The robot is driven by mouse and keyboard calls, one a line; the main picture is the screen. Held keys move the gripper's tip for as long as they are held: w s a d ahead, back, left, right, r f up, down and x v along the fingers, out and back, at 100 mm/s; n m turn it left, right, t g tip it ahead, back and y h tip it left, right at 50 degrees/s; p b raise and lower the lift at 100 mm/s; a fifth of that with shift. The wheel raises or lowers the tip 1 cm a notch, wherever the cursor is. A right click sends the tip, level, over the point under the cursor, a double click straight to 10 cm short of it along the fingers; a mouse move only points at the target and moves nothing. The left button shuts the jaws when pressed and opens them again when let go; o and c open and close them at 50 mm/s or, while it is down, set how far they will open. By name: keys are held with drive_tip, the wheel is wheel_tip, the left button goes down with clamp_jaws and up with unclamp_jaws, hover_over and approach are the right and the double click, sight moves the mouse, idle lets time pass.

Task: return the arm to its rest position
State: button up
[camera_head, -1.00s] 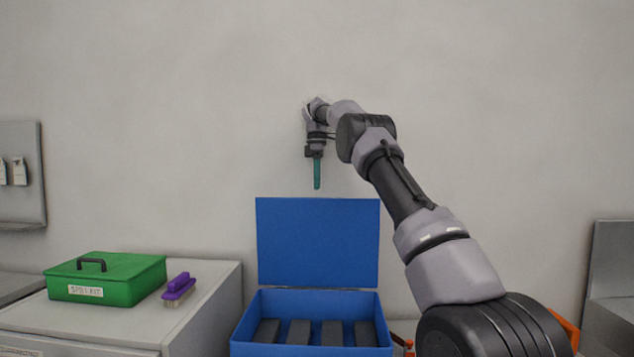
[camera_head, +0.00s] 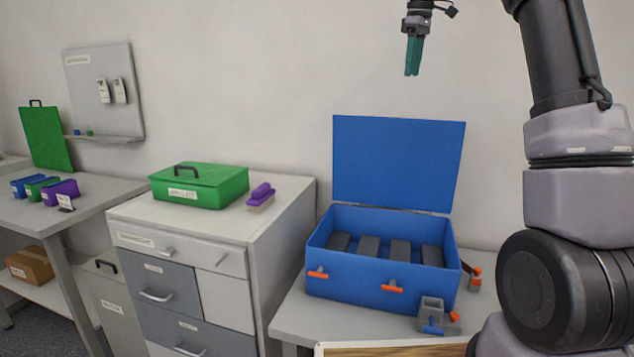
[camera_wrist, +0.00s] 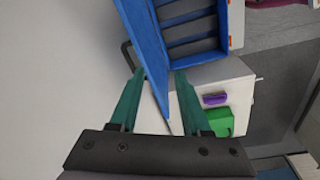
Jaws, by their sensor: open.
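My gripper (camera_head: 413,56) is at the top of the head view, high in front of the wall, above the raised lid of the blue box. Its teal fingers point down. In the wrist view my gripper (camera_wrist: 158,88) shows two teal fingers spread apart with nothing between them. My arm runs down the right side of the head view. The blue box (camera_head: 350,283) stands open on a grey table, with several dark blocks inside. Its lid (camera_head: 398,160) stands upright at the back. The fingers look clear of the lid in the head view.
A small grey fixture (camera_head: 431,312) with a blue-and-red clamp stands at the box's front right. A green case (camera_head: 205,190) and a purple brush (camera_head: 261,194) sit on the drawer cabinet (camera_head: 135,211) to the left.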

drive_tip(key=s+a+m+t, duration=0.1)
drive_tip(key=s+m+t, duration=0.4)
drive_tip(key=s, duration=1.5)
drive_tip(key=s+f+m, duration=0.4)
drive_tip(key=s+f, duration=0.1)
drive_tip(key=s, duration=0.2)
drive_tip(key=s+a+f+m+t+y, duration=0.1)
drive_tip(key=s+f+m, duration=0.4)
drive_tip(key=s, duration=0.2)
drive_tip(key=shift+s+y, duration=0.25)
drive_tip(key=shift+y, duration=0.05)
drive_tip(key=shift+d, duration=0.1)
